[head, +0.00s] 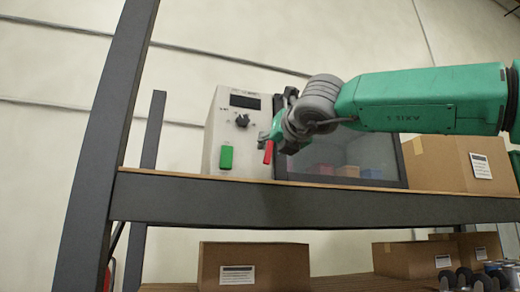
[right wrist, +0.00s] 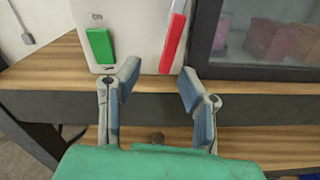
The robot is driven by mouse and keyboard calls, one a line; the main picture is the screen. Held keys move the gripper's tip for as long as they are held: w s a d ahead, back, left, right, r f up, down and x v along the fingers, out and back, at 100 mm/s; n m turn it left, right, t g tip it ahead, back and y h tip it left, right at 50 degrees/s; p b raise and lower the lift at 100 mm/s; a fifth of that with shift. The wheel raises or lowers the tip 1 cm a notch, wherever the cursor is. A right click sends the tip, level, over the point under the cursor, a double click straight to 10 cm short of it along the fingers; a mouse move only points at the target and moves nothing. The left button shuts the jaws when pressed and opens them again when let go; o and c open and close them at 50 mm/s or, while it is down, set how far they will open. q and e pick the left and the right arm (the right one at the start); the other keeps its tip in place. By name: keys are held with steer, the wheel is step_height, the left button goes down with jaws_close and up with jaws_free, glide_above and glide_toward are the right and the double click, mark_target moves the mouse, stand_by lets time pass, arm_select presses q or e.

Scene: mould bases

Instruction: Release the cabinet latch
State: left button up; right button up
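The cabinet (head: 215,130) is a pale box with a dark-framed glass door (head: 365,152), standing on the shelf. A red bar-shaped handle, seemingly the latch, shows beside the door in the head view (head: 268,152) and the right wrist view (right wrist: 173,42). It is slightly tilted. My right gripper (head: 275,135) is in front of the cabinet at the handle. In the right wrist view its two fingers (right wrist: 158,84) are spread apart with nothing between them. The handle lies just beyond the gap, nearer the right finger. My left gripper is not in view.
A green block-shaped switch (head: 226,158), a dark knob (head: 242,120) and a display (head: 245,101) are left of the handle. The shelf's dark front beam (head: 200,200) runs below. A cardboard box (head: 435,165) stands right of the door; other boxes (head: 255,268) stand below.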

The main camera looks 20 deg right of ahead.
mark_target(270, 153)
steer(key=w+p, duration=0.1)
steer(key=w, duration=0.2)
steer(key=w+p, duration=0.1)
steer(key=w, duration=0.3)
steer(key=shift+w+a+f, duration=0.15)
steer(key=shift+w+f, duration=0.05)
steer(key=shift+w, duration=0.05)
steer(key=shift+a, duration=0.15)
steer(key=shift+s+d+r, duration=0.15)
steer(key=shift+s+d, duration=0.05)
steer(key=c, duration=0.5)
steer(key=shift+s+d, duration=0.1)
steer(key=shift+d, duration=0.25)
jaws_close()
steer(key=shift+d, duration=0.45)
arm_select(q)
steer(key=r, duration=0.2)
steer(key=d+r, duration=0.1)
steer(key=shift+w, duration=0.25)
arm_select(e)
steer(key=shift+a, duration=0.1)
steer(key=shift+a+r, duration=0.1)
